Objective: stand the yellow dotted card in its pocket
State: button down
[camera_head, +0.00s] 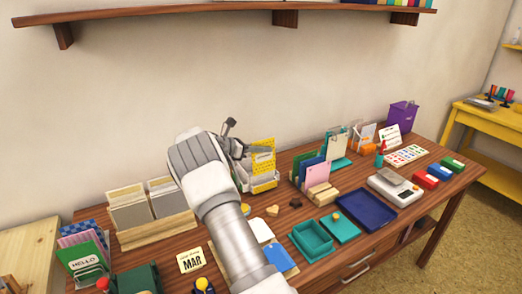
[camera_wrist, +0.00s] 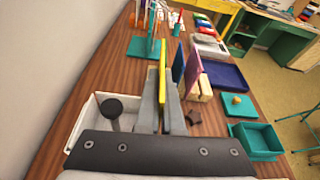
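The yellow dotted card (camera_head: 263,160) is upright at the white holder (camera_head: 262,184) in the middle of the desk, near the wall. In the wrist view the card (camera_wrist: 162,72) shows edge-on as a thin yellow strip between my gripper's two grey fingers (camera_wrist: 162,112). My gripper (camera_head: 243,150) is shut on the card, at its left side in the head view. The white holder (camera_wrist: 90,118) shows in the wrist view at the left, with a dark round knob (camera_wrist: 112,106) over it. The card's lower edge is hidden, so I cannot tell whether it is inside a pocket.
A wooden rack with coloured cards (camera_head: 312,172) stands to the right. A two-bay card box (camera_head: 150,215) stands to the left. Teal trays (camera_head: 312,238), a blue tray (camera_head: 365,210) and small wooden pieces (camera_head: 273,210) lie in front. A wall shelf (camera_head: 200,12) is above.

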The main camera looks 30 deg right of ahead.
aim_at(263, 164)
jog(key=shift+r+p, duration=0.1)
jog(key=shift+p, duration=0.25)
jog(key=shift+f+b, duration=1.2)
jog(key=shift+f, duration=2.2)
jog(key=c, duration=1)
grip_release()
jog(key=shift+r+p, duration=2.3)
jog(key=shift+r, duration=0.7)
